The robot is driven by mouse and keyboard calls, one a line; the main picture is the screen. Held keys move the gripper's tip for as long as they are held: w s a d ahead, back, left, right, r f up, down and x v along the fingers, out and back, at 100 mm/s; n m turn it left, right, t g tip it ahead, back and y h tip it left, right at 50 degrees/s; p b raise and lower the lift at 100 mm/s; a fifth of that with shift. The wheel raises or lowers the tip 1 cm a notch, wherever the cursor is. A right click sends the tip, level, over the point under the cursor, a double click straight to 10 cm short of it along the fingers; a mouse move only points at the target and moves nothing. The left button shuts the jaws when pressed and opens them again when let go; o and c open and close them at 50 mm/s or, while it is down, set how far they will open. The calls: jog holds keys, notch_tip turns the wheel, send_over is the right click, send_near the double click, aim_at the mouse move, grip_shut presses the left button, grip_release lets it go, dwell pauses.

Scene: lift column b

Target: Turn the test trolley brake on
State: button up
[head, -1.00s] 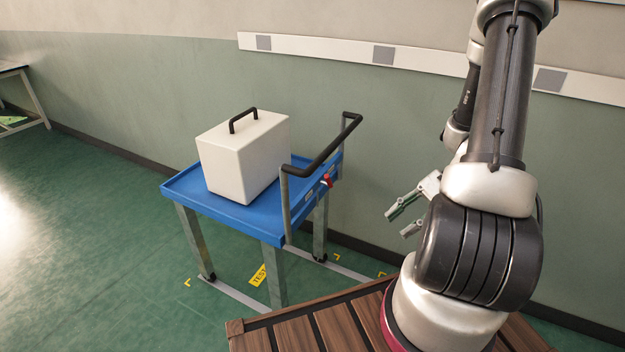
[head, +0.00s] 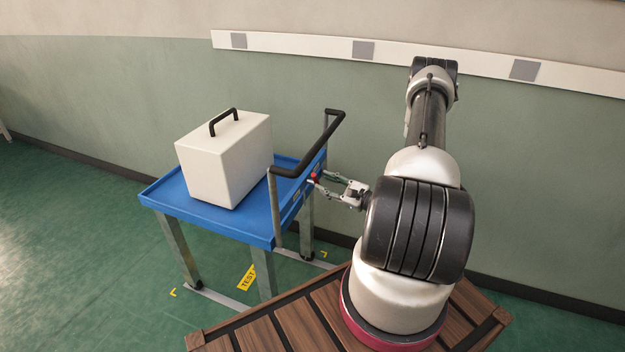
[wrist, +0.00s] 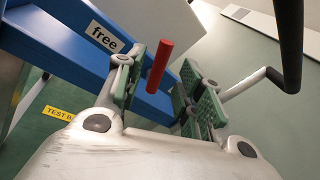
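The blue test trolley (head: 215,214) stands on the floor against the left side of my base, with a black push handle (head: 308,155) above its right end. The red brake lever (head: 314,177) is on that end of the trolley. In the wrist view the red lever (wrist: 159,66) sticks up between my two green-padded fingers, and a "free" label (wrist: 103,36) is to its left on the blue frame. My gripper (head: 325,183) is open around the lever, with gaps visible on both sides. The lever's pivot is hidden.
A white case (head: 225,160) with a black handle stands on the trolley. The green wall is behind.

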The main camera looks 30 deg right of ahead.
aim_at(317, 179)
jog(key=x, duration=0.5)
jog(key=shift+w, duration=0.1)
jog(key=shift+c, duration=0.2)
grip_shut()
